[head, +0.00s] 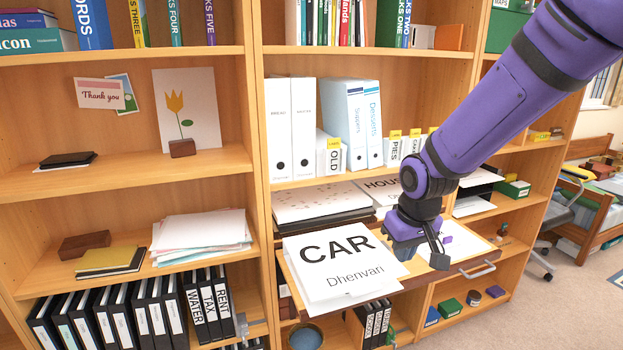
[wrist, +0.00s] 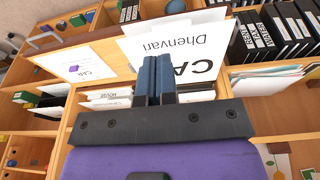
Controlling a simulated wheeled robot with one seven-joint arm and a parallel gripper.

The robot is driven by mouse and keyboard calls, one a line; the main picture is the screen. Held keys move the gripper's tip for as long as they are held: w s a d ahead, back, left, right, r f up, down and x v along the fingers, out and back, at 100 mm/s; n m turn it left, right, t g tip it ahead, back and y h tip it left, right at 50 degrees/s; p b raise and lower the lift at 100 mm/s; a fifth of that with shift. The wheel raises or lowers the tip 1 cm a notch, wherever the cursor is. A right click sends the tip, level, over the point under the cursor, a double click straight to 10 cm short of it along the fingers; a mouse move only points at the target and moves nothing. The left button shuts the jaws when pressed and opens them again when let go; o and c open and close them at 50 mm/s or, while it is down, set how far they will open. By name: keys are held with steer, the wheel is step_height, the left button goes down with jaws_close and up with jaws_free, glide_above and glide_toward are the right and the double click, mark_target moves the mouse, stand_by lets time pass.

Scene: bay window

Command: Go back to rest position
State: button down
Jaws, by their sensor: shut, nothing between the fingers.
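My gripper (head: 438,258) is at the end of the purple arm, in front of the middle bookcase and above the pulled-out wooden board (head: 470,262). In the wrist view its two blue-grey fingers (wrist: 153,78) are together, with nothing between them. A white sheet reading "CAR Dhenvari" (head: 340,268) lies to the left of the gripper on the board's left part; it also shows in the wrist view (wrist: 180,48). The gripper looks apart from the sheet. My arm hides part of the shelves behind it.
White binders (head: 291,125) and small label boxes (head: 330,158) stand on the shelf behind the arm. The board has a metal handle (head: 477,272). Black binders (head: 125,318) fill the lower left shelf. Open carpet (head: 560,310) lies at the lower right.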

steer(key=s+d+r+m+t, duration=0.1)
steer(key=s+d+r, duration=0.3)
steer(key=s+r, duration=0.5)
steer(key=s+d+r+m+t, duration=0.2)
steer(key=s+d+r, duration=0.3)
steer(key=s+r, duration=0.3)
steer(key=shift+s+r, duration=0.35)
steer(key=shift+s, duration=1.4)
steer(key=shift+d, duration=0.1)
